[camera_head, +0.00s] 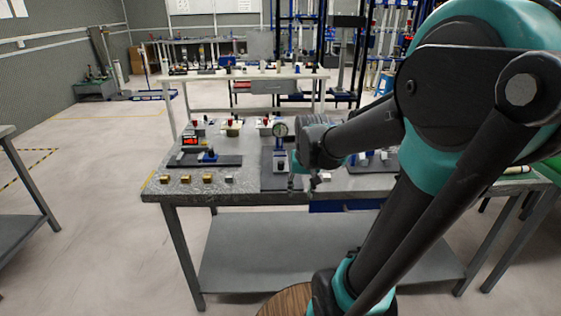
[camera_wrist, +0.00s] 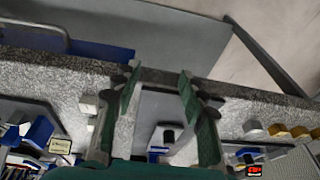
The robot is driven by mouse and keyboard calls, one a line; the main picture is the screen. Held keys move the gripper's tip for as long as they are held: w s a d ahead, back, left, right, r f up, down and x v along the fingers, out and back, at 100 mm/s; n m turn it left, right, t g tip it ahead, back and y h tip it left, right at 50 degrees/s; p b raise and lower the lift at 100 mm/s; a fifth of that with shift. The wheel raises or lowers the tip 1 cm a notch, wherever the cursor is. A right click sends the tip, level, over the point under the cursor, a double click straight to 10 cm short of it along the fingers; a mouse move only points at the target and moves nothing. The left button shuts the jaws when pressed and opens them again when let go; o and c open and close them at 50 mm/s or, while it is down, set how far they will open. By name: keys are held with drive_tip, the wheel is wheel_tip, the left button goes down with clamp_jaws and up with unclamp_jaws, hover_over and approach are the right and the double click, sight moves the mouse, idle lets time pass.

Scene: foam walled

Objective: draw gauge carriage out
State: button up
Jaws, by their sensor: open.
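A black knob on a pale block (camera_wrist: 168,137) shows between the fingers, nearer the palm. The fingers do not visibly close on anything. Contact cannot be told.
Brass and grey blocks (camera_head: 207,178) line the bench's front left edge. A second dark plate with a blue fixture (camera_head: 208,156) and a red-lit display (camera_head: 191,140) stand left. More blue fixtures (camera_head: 372,160) stand right, partly behind my arm.

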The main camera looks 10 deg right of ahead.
sight(281, 162)
drive_tip(key=w+a+r+m+g, duration=0.2)
drive_tip(key=w+r, duration=0.7)
drive_tip(key=w+a+r+m+g, duration=0.1)
drive_tip(key=w+a+r, duration=0.1)
drive_tip(key=w+r, duration=0.7)
drive_tip(key=f, duration=1.7)
drive_tip(key=shift+s+d+f, duration=0.1)
drive_tip(key=shift+d+f, duration=0.1)
drive_tip(key=shift+f, duration=0.15)
clamp_jaws()
